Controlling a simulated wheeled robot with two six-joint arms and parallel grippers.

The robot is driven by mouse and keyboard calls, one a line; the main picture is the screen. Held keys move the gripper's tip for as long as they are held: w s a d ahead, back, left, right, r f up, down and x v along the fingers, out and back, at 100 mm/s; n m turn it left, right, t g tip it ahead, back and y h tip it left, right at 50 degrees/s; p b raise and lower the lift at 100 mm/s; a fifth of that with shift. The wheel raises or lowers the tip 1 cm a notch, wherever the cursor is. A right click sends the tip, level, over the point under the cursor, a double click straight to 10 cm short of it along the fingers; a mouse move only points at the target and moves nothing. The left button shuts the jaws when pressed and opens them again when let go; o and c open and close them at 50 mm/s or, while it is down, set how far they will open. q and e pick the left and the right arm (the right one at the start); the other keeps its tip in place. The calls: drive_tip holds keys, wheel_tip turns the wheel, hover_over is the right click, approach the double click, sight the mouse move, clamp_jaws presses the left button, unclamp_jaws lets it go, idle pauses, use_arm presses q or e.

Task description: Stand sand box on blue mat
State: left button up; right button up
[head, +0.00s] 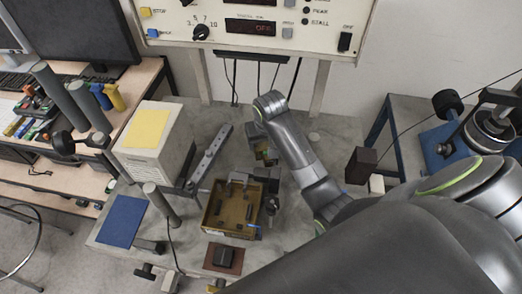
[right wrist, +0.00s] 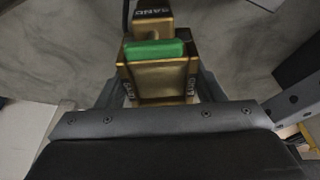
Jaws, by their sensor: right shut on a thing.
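The sand box (right wrist: 158,75) is gold-brown with a dark SAND label and a green block-like part across it in the right wrist view. In the head view the sand box (head: 267,156) is partly hidden beside my right gripper (head: 260,142). My right gripper (right wrist: 157,92) is shut on it, one finger on each side. I cannot tell whether the box touches the grey table. The blue mat (head: 122,221) lies bare at the table's left front, well left of the box. My left gripper is not in view.
A brown open tray (head: 240,231) with dark parts stands between the sand box and the table's front. A white box with a yellow top (head: 146,128) is behind the mat.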

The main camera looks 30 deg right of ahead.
drive_tip(key=shift+s+p+x, duration=0.25)
drive_tip(key=shift+x, duration=0.95)
drive_tip(key=shift+s+p+x, duration=0.2)
drive_tip(key=shift+s+x, duration=0.05)
drive_tip(key=shift+x, duration=0.95)
drive_tip(key=shift+f, duration=0.2)
drive_tip(key=shift+f, duration=0.1)
drive_tip(key=shift+s+a+f, duration=0.1)
drive_tip(key=shift+s+f, duration=0.2)
drive_tip(key=shift+f, duration=0.2)
drive_tip(key=shift+c, duration=0.6)
drive_tip(key=o, duration=0.9)
drive_tip(key=shift+s+f, duration=0.1)
drive_tip(key=shift+c, duration=0.2)
drive_tip(key=o, duration=0.5)
drive_tip(key=shift+w, duration=0.2)
drive_tip(key=shift+c, duration=0.2)
drive_tip(key=shift+w, duration=0.15)
